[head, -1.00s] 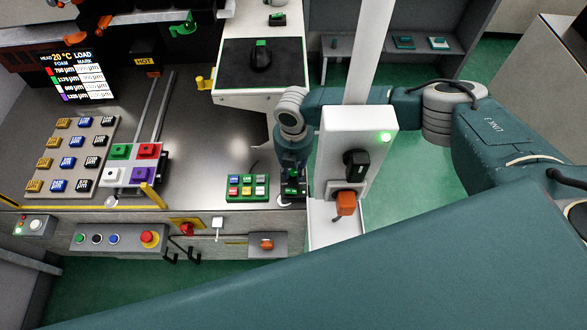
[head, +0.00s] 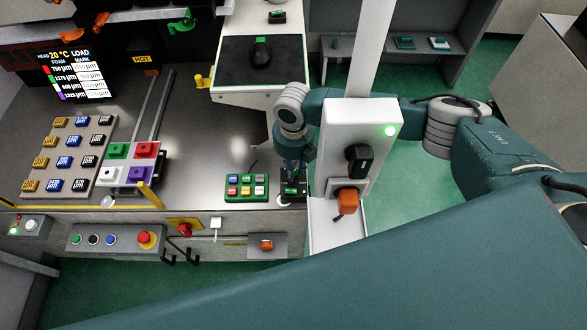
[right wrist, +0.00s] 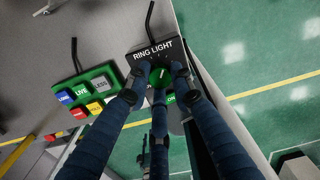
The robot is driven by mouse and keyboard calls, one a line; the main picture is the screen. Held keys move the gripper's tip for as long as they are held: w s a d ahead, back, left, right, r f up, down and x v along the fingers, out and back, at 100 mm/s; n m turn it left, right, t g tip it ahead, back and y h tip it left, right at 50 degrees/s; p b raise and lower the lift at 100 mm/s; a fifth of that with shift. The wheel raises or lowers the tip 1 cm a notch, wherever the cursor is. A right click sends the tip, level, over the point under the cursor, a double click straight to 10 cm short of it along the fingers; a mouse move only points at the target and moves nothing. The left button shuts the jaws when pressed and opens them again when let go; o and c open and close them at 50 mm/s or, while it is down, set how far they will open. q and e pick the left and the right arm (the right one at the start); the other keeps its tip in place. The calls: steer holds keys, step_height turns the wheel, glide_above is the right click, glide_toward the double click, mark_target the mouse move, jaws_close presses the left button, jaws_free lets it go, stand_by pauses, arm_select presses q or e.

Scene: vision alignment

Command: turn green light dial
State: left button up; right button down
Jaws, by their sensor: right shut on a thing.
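The round green dial (right wrist: 159,75) with a white mark sits on a dark box labelled RING LIGHT (right wrist: 141,61) in the right wrist view. My right gripper (right wrist: 158,84) comes over it with three blue-sleeved fingers and is shut on the dial. In the head view my right gripper (head: 293,182) points down at the front edge of the bench, beside the white post. There the dial is mostly hidden by the gripper. My left gripper is not in view.
A green keypad (head: 246,188) with coloured buttons lies just left of the dial box. A white post (head: 359,115) with a green lamp and an orange plug (head: 347,200) stands close on the right. A control strip (head: 117,238) with a red button runs along the bench front.

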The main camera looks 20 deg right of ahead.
steer(key=n, duration=0.4)
steer(key=shift+n+b, duration=0.4)
steer(key=shift+w, duration=0.1)
steer(key=shift+r, duration=0.1)
steer(key=c, duration=1.5)
jaws_free()
step_height(320, 180, up, 12)
steer(key=shift+f, duration=0.1)
steer(key=shift+d, duration=0.1)
